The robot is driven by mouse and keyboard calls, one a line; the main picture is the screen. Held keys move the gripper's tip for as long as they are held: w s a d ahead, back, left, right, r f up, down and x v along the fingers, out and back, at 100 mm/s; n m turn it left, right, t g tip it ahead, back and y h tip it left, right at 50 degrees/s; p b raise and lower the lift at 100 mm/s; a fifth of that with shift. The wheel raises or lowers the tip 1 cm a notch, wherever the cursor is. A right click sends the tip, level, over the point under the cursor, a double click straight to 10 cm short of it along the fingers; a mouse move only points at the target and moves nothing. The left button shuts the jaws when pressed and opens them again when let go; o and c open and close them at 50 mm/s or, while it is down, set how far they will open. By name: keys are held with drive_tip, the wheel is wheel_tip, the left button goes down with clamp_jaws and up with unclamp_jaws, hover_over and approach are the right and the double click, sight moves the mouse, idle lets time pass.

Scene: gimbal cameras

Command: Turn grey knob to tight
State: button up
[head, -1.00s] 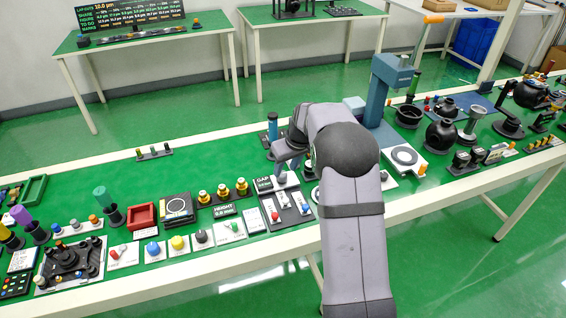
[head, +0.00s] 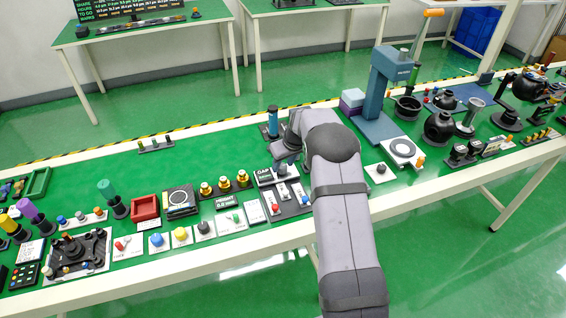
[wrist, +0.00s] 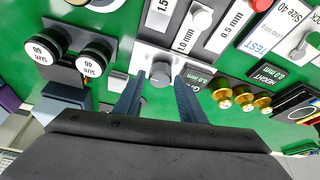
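A grey knob (wrist: 160,74) sits on a pale plate in the wrist view, beside the black GAP display. My gripper (wrist: 160,80) is open, its two blue-grey fingertips on either side of the knob. A narrow gap seems to show between each finger and the knob; I cannot tell whether either touches. In the head view my gripper (head: 284,156) is low over the plate just right of the GAP display (head: 264,175), and hides most of the knob. I cannot read a tight marking.
Sliders on plates marked in mm (wrist: 232,28) lie close to the knob. Brass knobs (wrist: 242,97) are to one side, black size-marked cylinders (wrist: 97,56) to the other. A blue cylinder (head: 272,120) stands behind my gripper. Open green table lies back left.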

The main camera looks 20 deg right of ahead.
drive_tip(key=shift+w+f, duration=0.15)
drive_tip(key=shift+f, duration=0.2)
drive_tip(key=c, duration=0.8)
drive_tip(key=shift+o, duration=0.2)
